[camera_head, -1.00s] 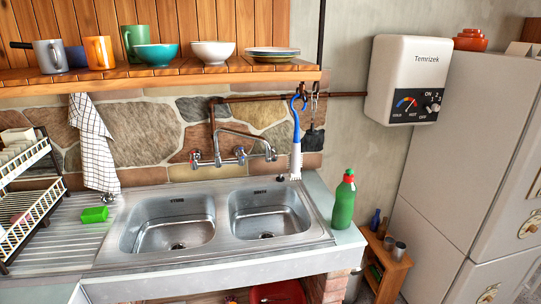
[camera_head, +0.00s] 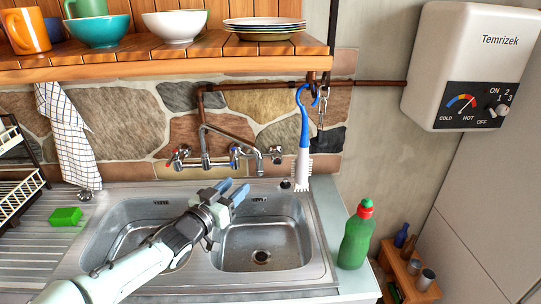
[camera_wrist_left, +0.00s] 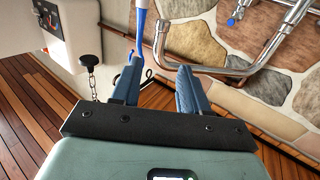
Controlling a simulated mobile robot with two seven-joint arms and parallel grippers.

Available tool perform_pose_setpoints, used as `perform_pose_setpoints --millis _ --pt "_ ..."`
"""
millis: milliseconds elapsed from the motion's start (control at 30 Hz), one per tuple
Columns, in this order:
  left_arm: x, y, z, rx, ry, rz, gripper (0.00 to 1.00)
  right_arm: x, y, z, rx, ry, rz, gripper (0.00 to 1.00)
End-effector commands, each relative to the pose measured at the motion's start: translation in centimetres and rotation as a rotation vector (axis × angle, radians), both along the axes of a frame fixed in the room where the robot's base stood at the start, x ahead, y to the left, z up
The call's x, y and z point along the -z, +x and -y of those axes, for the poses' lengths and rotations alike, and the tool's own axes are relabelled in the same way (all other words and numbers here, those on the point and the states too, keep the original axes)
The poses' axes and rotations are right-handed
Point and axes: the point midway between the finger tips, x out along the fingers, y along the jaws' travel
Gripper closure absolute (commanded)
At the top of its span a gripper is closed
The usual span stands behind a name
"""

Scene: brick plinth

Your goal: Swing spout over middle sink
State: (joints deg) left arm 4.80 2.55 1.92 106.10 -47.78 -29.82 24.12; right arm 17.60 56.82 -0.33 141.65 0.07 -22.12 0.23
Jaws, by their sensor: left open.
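The chrome tap (camera_head: 206,163) is on the stone wall behind the sink. Its bent spout (camera_head: 232,137) rises from the middle and angles down to the right, its tip towards the right basin (camera_head: 262,258). The left basin (camera_head: 125,238) is partly hidden by my arm. My left gripper (camera_head: 232,189) is open and empty, in front of and below the tap, over the back of the sink near the divider. In the left wrist view, which looks upside down, the spout (camera_wrist_left: 205,69) lies beyond the open fingers (camera_wrist_left: 160,68). My right gripper is not in view.
A blue-and-white brush (camera_head: 303,150) hangs right of the spout. A green bottle (camera_head: 356,236) stands at the right counter edge. A shelf (camera_head: 170,62) with bowls and plates is above. A towel (camera_head: 68,135) and a green sponge (camera_head: 66,216) are at left.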

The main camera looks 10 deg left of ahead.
Motion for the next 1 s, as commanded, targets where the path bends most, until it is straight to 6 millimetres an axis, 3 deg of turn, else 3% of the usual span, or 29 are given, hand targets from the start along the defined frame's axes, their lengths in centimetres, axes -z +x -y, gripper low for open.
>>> perform_pose_setpoints --millis 167,700,1000 --pt "0.0 1.4 0.4 0.001 0.0 -0.001 0.56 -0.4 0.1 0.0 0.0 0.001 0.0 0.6" --pt "-0.2 11.3 3.3 -0.001 0.001 0.0 0.56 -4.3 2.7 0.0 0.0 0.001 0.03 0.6" --pt "0.1 12.8 3.8 -0.001 0.0 -0.001 0.56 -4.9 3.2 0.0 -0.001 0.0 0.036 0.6"
